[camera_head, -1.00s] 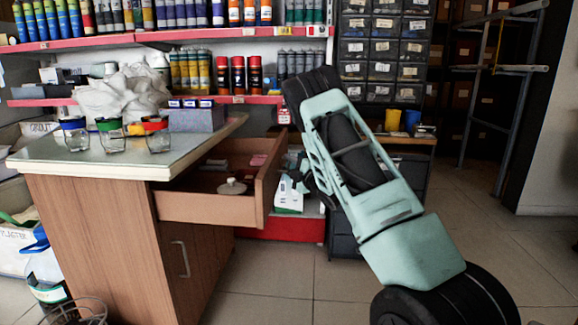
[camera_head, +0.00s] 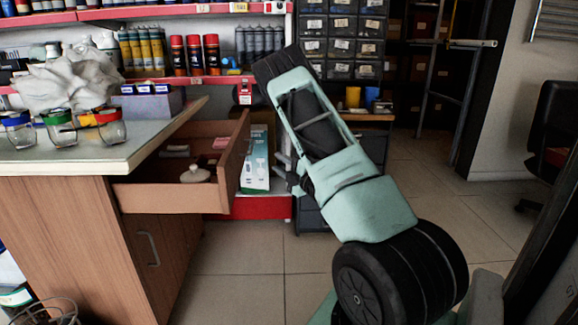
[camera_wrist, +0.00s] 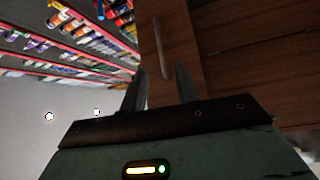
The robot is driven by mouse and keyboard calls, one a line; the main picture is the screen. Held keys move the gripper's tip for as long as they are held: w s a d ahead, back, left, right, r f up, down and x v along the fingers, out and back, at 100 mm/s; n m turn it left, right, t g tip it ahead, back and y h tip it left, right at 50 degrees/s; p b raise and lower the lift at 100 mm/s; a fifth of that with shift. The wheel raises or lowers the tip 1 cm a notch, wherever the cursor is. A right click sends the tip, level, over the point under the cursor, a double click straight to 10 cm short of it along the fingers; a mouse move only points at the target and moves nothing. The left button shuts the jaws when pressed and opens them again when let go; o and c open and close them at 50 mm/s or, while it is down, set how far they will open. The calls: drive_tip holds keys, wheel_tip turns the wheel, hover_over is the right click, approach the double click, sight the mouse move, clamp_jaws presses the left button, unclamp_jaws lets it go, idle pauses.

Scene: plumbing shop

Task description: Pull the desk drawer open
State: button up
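The desk drawer (camera_head: 168,198) stands pulled well out of the wooden desk (camera_head: 75,225). Its front panel (camera_head: 236,165) faces right, toward my arm. Inside lie a pale round lidded object and a few small items. In the wrist view the wooden drawer front (camera_wrist: 185,45) shows with a pale bar handle (camera_wrist: 161,48). My gripper (camera_wrist: 159,88) is open, its two fingers apart with nothing between them; the handle is beyond the fingertips. In the head view my gripper (camera_head: 290,180) is partly hidden by my arm, a little right of the drawer front.
Glass jars (camera_head: 60,129) with coloured lids stand on the desk top. A white and green box (camera_head: 255,160) stands behind the drawer by the red shelf base. A wire basket (camera_head: 48,312) is at lower left. Tiled floor (camera_head: 240,270) is clear in front of the drawer.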

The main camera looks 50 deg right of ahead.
drive_tip(key=shift+s+a+f, duration=0.1)
drive_tip(key=shift+s+a, duration=0.05)
drive_tip(key=shift+s, duration=0.7)
drive_tip(key=shift+s+a+f, duration=0.1)
drive_tip(key=shift+s, duration=0.7)
